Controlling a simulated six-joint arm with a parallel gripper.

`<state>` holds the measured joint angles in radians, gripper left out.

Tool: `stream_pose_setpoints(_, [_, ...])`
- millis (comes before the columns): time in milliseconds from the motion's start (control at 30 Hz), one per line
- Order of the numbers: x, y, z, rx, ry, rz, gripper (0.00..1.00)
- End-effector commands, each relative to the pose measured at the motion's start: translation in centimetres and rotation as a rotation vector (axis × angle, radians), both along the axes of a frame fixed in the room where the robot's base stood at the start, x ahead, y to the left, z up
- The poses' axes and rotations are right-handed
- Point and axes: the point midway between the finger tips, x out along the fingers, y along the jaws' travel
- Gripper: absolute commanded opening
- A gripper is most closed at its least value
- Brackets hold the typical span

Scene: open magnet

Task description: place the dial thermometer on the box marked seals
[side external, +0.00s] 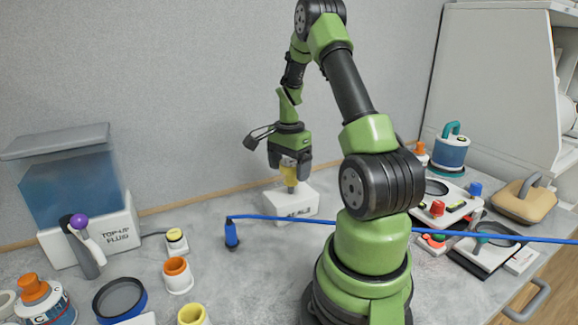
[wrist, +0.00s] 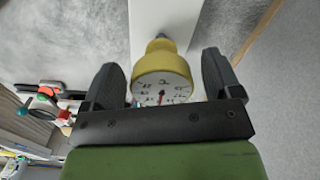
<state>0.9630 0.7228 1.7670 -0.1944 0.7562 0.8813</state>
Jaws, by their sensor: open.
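The dial thermometer (wrist: 163,72) has a yellow head, a white dial face and a red needle. In the side view its yellow head (side external: 289,172) shows below my gripper (side external: 289,178), with its grey stem pointing down to the top of the white box (side external: 291,207). The stem's lower end seems to meet the box top, but exact contact is hard to tell.
A blue cable (side external: 450,232) runs across the bench behind my arm to a blue plug (side external: 231,235) left of the box. A top-up fluid tank (side external: 78,245) stands at the left. Orange and yellow cups (side external: 177,275) lie in front. Several devices crowd the right side.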

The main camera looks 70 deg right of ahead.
Motion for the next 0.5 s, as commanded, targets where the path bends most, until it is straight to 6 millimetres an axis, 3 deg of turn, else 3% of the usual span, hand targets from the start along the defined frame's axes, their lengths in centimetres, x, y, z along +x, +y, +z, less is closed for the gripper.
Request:
stream_pose_setpoints(233, [0.1,-0.1,1.6,-0.004,-0.003,0.0,0.84])
stream_pose_setpoints(500, [0.1,-0.1,7.5,-0.007,-0.004,0.0,0.84])
